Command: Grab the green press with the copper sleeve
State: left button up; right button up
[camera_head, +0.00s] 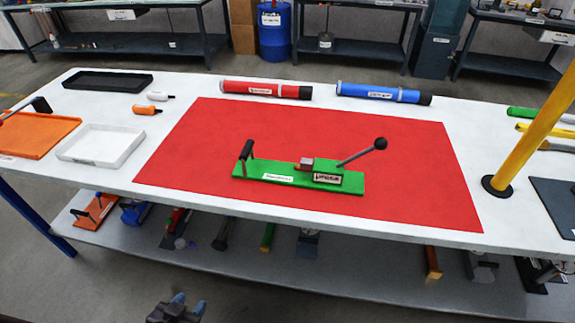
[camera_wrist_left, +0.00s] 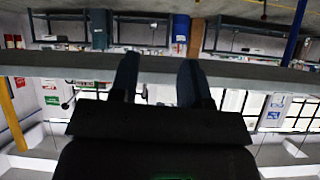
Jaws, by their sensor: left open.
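A green press (camera_head: 262,175) lies on the red mat (camera_head: 400,160) in the middle of the table in the head view. It has a dark handle at its left end and a raised lever with a black knob at its right. A small reddish, copper-like piece (camera_head: 306,163) sits near its middle. My left gripper (camera_head: 188,302) is at the bottom of the head view, below and in front of the table, apart from the press. Its two bluish fingers are spread and empty, as the left wrist view (camera_wrist_left: 157,85) also shows. My right gripper is in neither view.
A red tube (camera_head: 262,89) and a blue tube (camera_head: 380,93) lie behind the mat. A white tray (camera_head: 101,144), an orange tray (camera_head: 35,135) and a black tray (camera_head: 108,81) stand left. A yellow post (camera_head: 535,120) rises at right. The table's front edge lies between gripper and press.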

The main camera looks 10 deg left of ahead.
aim_at(325, 176)
jog(key=i+j, duration=0.1)
jog(key=j, duration=0.35)
jog(key=i+j, duration=0.1)
jog(key=j, duration=0.3)
jog(key=i+j, duration=0.1)
jog(key=j, duration=0.35)
